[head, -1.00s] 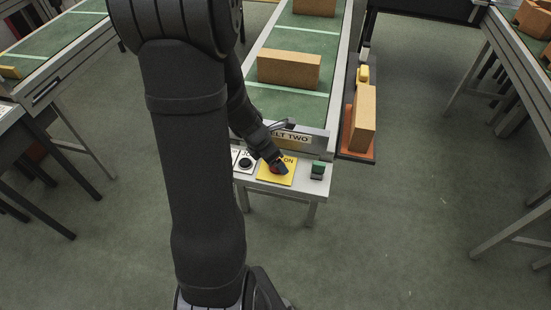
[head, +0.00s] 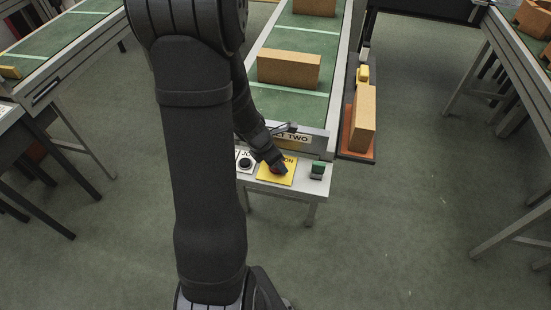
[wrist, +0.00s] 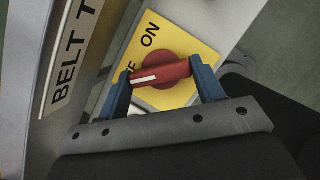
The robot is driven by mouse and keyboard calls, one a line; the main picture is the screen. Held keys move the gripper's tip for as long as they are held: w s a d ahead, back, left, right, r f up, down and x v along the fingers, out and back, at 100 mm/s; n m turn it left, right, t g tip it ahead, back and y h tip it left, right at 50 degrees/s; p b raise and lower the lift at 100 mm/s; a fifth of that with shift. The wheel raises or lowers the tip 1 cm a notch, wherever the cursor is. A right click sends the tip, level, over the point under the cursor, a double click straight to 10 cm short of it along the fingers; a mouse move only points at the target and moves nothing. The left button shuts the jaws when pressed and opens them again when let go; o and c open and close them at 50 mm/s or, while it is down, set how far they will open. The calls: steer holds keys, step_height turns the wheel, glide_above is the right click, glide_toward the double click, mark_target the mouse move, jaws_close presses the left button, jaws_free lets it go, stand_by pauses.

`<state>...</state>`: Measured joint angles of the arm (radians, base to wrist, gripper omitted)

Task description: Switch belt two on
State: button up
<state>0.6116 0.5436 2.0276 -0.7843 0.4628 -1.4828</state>
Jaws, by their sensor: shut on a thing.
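The belt two switch is a red rotary knob (wrist: 168,70) with a white pointer line, on a yellow plate (wrist: 190,44) lettered ON and, partly hidden, OFF. In the wrist view the pointer line faces left, close to the partly covered OFF lettering and away from ON. My gripper (wrist: 160,68) has a blue finger at each end of the knob's bar and is shut on it. In the head view my gripper (head: 279,168) is over the yellow plate (head: 271,179) and mostly covers the knob. The BELT TWO sign (head: 292,141) is just behind, partly hidden by my arm.
A black button (head: 245,163) on a white plate is left of the yellow plate; a green button (head: 318,169) is to its right. Behind lies the green belt (head: 300,88) with cardboard-coloured blocks (head: 289,69). An orange tray (head: 357,156) stands at the belt's right.

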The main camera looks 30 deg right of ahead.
steer(key=shift+m, duration=0.3)
steer(key=m+g, duration=0.1)
steer(key=m, duration=0.1)
steer(key=m+g, duration=0.1)
steer(key=m, duration=0.1)
steer(key=shift+w+m+y, duration=0.2)
steer(key=shift+m+y, duration=0.1)
steer(key=shift+w+d+m+g+y, duration=0.1)
steer(key=shift+m+g+y, duration=0.25)
steer(key=shift+m, duration=0.95)
steer(key=shift+m+g+y, duration=0.25)
steer(key=shift+m+g, duration=0.2)
steer(key=shift+m, duration=0.85)
steer(key=o, duration=1)
steer(key=v, duration=1.7)
steer(key=shift+r, duration=0.2)
steer(key=shift+c, duration=0.3)
